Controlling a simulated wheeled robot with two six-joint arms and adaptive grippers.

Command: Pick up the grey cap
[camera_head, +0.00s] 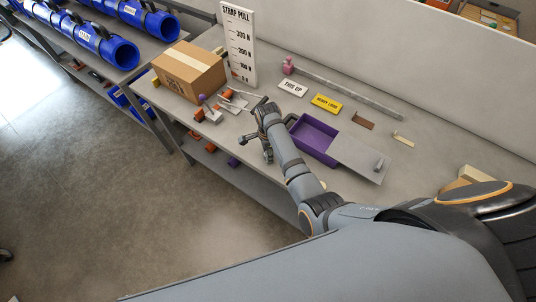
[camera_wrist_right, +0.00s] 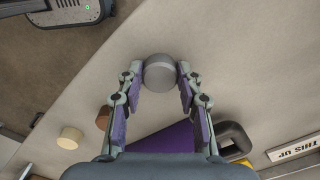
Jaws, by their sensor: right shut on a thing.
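The grey cap (camera_wrist_right: 159,73) is a round grey piece between the fingertips of my right gripper (camera_wrist_right: 158,76) in the right wrist view. The two purple-padded fingers press on it from both sides, so the gripper is shut on it. Bench surface and floor show behind the cap; its height above the bench is hard to tell. In the head view my right gripper (camera_head: 254,144) is by the bench's front edge, left of the purple open box. I cannot make out the cap there. My left gripper is not in view.
The purple box (camera_head: 318,126) has a grey sliding lid (camera_head: 358,160) on its right. Left on the bench (camera_head: 430,136) are a cardboard carton (camera_head: 188,72), an upright scale board (camera_head: 238,45) and orange-handled tools. A cream disc (camera_wrist_right: 70,137) and a brown piece (camera_wrist_right: 103,118) lie nearby.

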